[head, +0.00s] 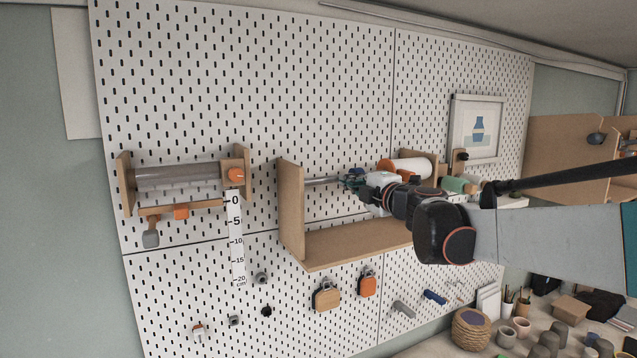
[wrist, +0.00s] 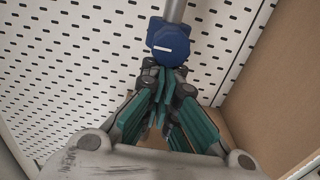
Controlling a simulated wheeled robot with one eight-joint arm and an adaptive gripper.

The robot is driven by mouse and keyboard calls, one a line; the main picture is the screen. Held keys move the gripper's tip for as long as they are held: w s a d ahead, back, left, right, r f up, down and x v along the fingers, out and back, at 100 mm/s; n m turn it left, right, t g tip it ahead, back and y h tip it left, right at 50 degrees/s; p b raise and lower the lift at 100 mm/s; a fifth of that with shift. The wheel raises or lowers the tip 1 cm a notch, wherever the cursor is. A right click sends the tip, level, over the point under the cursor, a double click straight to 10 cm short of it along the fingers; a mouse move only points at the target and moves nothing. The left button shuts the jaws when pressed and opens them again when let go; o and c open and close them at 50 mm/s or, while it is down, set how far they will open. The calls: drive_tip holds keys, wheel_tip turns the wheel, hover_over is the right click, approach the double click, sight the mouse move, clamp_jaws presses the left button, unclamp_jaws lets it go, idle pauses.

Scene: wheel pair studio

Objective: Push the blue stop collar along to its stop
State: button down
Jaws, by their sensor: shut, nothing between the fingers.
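The blue stop collar (wrist: 167,42) shows in the wrist view as a dark blue faceted piece with a small white mark. It sits around a grey metal rod (wrist: 174,10). The rod also shows in the head view (head: 322,181), running from the left wooden side panel towards my gripper. My gripper (wrist: 163,78), with its teal fingers together and empty, is right at the near side of the collar; I cannot tell whether the fingertips touch it.
A wooden bracket (head: 291,205) with a shelf board (head: 350,241) frames the rod on the perforated wall panel (head: 240,70). A white roll (head: 402,166) is behind my wrist. In the wrist view a wooden panel (wrist: 277,85) stands close on the right. A scale strip (head: 237,245) hangs left.

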drive_tip(key=shift+w+d, duration=0.1)
drive_tip(key=shift+d, duration=0.2)
drive_tip(key=shift+w+d, duration=0.35)
drive_tip(key=shift+d, duration=0.45)
drive_tip(key=shift+w+d, duration=0.3)
drive_tip(key=shift+d, duration=0.55)
drive_tip(key=shift+w+d, duration=0.35)
drive_tip(key=shift+d, duration=0.45)
drive_tip(key=shift+w+d, duration=0.2)
drive_tip(key=shift+d, duration=0.25)
drive_tip(key=shift+a+b, duration=0.1)
drive_tip(key=shift+b, duration=0.2)
drive_tip(key=a+v, duration=0.1)
drive_tip(key=v, duration=0.7)
drive_tip(key=shift+s, duration=0.25)
drive_tip(key=shift+a, duration=0.1)
